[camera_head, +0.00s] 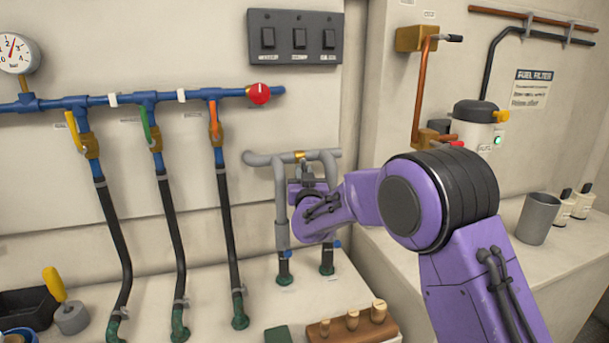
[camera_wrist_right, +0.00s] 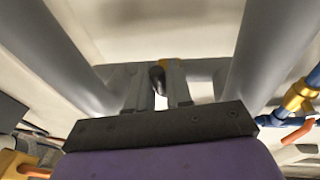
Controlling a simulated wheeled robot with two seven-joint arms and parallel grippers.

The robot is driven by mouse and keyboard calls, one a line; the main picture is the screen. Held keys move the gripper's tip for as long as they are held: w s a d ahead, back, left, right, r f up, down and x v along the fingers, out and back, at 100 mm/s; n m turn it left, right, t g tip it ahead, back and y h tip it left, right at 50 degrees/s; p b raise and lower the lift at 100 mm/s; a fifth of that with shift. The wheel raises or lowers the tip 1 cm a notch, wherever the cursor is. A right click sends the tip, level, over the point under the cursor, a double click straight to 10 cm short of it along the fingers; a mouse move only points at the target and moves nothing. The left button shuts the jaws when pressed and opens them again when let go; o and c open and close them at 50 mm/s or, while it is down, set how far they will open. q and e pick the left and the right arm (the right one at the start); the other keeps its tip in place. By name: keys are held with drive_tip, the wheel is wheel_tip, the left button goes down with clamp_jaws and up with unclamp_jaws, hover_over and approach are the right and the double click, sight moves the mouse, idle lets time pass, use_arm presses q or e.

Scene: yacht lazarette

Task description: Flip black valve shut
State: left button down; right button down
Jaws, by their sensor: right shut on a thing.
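The grey pipe loop (camera_head: 262,159) stands at the centre of the head view, with a small brass valve body (camera_head: 300,155) on its top bar. My right gripper (camera_head: 303,168) is at this valve, just below the brass body. In the right wrist view its two fingers (camera_wrist_right: 157,90) are shut on the dark valve handle (camera_wrist_right: 156,74), and the brass body (camera_wrist_right: 166,63) shows just beyond. My own wrist covers much of the handle in the head view, so its exact angle is hard to tell. My left gripper is not in view.
Left are blue pipes with yellow (camera_head: 73,133), green (camera_head: 145,124) and orange (camera_head: 214,120) levers and a red knob (camera_head: 259,93). Another black-tipped handle (camera_head: 452,38) is upper right. A grey cup (camera_head: 538,218) and a wooden plug block (camera_head: 352,328) stand on the surfaces.

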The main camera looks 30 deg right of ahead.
drive_tip(key=c, duration=1.1)
unclamp_jaws()
drive_tip(key=shift+c, duration=0.2)
drive_tip(key=b+v, duration=0.2)
drive_tip(key=v, duration=0.8)
drive_tip(key=shift+s, duration=0.3)
drive_tip(key=shift+a, duration=0.15)
